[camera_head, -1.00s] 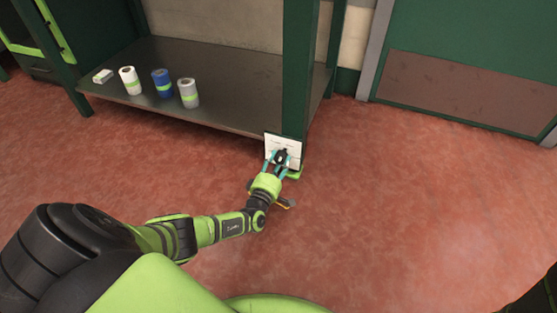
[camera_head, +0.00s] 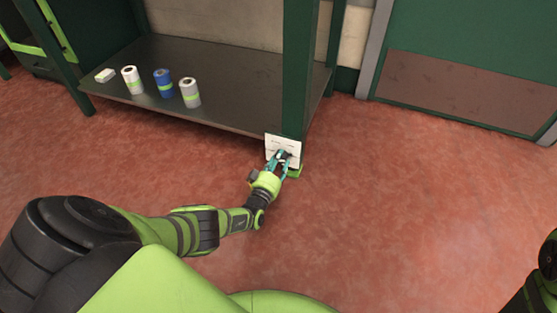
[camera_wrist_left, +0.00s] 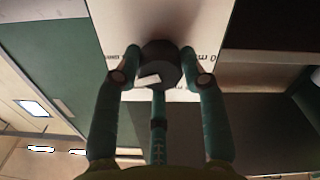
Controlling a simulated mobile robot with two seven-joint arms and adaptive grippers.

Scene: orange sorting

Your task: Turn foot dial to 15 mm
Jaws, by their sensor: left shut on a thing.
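The foot dial is a small dark knob with a white mark, in front of a white plate (camera_head: 284,144) with printed text at the foot of the green table leg. In the left wrist view the dark dial (camera_wrist_left: 160,65) sits between the fingers, and the white plate (camera_wrist_left: 222,20) is behind it. My left gripper (camera_head: 284,158) is shut on the dial; its teal fingers (camera_wrist_left: 160,80) touch it on both sides. The fingers hide part of the dial and the plate's lettering, so I cannot read the setting. My right gripper is not in view.
A green table leg (camera_head: 297,70) rises above the plate. A dark low shelf (camera_head: 225,100) to the left holds a white roll (camera_head: 132,80), a blue roll (camera_head: 163,83), a grey roll (camera_head: 190,93) and a white box (camera_head: 105,75). The red floor (camera_head: 400,200) to the right is clear.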

